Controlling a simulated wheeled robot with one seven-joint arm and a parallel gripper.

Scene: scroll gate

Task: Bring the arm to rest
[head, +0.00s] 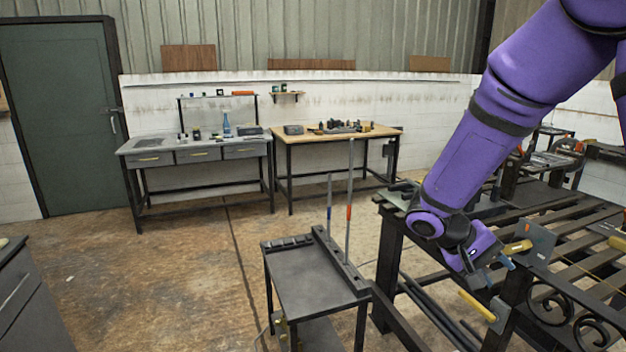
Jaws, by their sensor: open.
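My purple arm (470,150) reaches down from the upper right in the head view. My gripper (497,272) is at its lower end, open, with no object seen between its fingers. It hangs over the near left part of a dark slatted bench (572,262). Dark scrollwork (550,302) shows at the bench's near side, just right of and below the gripper. A grey plate (538,243) stands right of the gripper, with a yellow piece (517,247) beside it. Whether the fingers touch anything is hard to tell.
A yellow-handled tool (475,305) is just below the gripper. A small black stand (312,290) holds upright rods (349,200) left of the bench. A grey drawer table (200,155) and a wooden-topped table (350,133) line the back wall.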

